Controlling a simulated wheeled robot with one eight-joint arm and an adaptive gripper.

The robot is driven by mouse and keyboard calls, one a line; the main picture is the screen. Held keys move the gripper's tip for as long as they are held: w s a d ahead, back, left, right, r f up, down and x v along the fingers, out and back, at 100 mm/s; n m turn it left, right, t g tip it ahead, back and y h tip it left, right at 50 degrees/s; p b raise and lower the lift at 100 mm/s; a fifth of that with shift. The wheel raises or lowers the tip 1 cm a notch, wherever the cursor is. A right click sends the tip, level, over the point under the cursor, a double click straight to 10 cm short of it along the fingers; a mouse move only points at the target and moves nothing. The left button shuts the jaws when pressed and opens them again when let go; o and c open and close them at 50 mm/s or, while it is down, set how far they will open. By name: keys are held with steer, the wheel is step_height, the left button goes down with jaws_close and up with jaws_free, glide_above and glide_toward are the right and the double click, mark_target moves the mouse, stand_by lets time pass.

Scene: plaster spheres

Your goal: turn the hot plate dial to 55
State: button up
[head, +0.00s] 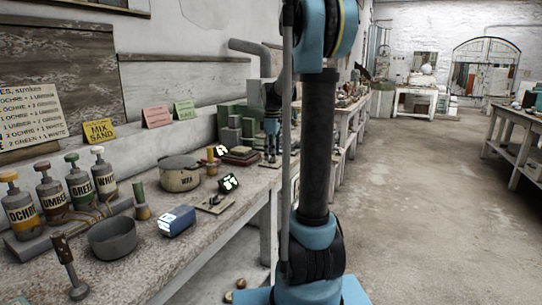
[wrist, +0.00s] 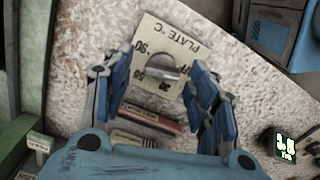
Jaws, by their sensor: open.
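The hot plate dial (wrist: 163,68) is a round grey knob on a cream panel (wrist: 185,38) lettered "PLATE °C", with 90, 30 and part of "OFF" readable around it. Some of the scale is hidden by the knob, and I cannot tell its exact setting. My gripper (wrist: 160,62) is open, with one blue finger on each side of the dial. In the wrist view both fingers look apart from the knob. In the head view my gripper (head: 272,135) points down at the back of the bench, and the dial cannot be made out there.
A reddish book (wrist: 145,121) lies close to the panel. A small lit display (wrist: 285,147) is at lower right.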

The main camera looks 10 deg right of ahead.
steer(key=shift+f, duration=0.2)
steer(key=c, duration=1.1)
steer(key=shift+o, duration=0.2)
